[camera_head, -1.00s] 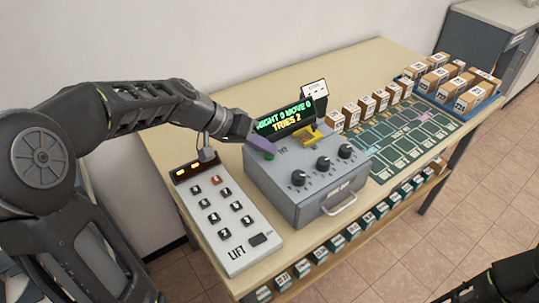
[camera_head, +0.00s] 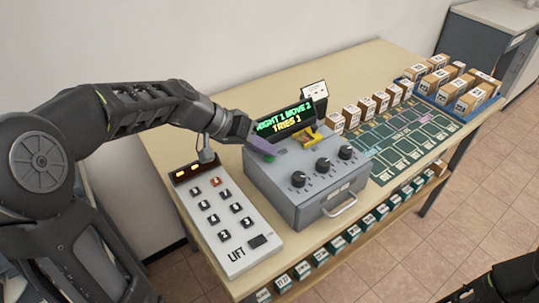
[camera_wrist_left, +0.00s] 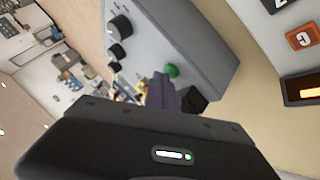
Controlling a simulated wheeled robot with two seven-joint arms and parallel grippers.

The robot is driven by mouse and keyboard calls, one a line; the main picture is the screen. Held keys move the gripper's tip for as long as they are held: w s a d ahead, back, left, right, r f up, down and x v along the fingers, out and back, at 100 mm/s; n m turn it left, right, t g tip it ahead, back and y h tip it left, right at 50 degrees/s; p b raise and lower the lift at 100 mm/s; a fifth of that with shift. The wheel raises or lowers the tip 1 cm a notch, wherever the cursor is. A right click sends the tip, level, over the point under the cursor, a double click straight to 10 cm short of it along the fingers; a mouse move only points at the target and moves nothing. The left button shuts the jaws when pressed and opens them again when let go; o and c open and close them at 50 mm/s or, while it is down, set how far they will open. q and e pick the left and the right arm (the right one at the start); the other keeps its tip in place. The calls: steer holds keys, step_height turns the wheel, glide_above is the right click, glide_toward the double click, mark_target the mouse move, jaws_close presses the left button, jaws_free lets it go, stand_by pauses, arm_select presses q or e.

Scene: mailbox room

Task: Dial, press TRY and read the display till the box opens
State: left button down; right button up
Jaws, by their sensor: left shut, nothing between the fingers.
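The grey lock box (camera_head: 305,185) stands on the table with three black dials (camera_head: 323,164) in a row and a handle on its front. Its display (camera_head: 286,119) reads "RIGHT 1 MOVE 2" in green, the first letter partly hidden, and "TRIES 1" in yellow. The green button (camera_head: 269,158) is at the box's left; it also shows in the left wrist view (camera_wrist_left: 172,71). My left gripper (camera_head: 262,147) is shut and empty, its purple fingertips right by the button; I cannot tell whether they touch.
A LIFT keypad panel (camera_head: 226,219) lies left of the box. Right of it are a green board (camera_head: 412,140), several cartons (camera_head: 366,108) and a blue tray (camera_head: 460,113) of cartons. A small white card (camera_head: 314,91) stands behind the display.

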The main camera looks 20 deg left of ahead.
mark_target(265, 158)
arm_select(q)
steer(key=shift+r, duration=0.65)
steer(key=shift+r+p, duration=1.65)
steer(key=shift+r, duration=0.85)
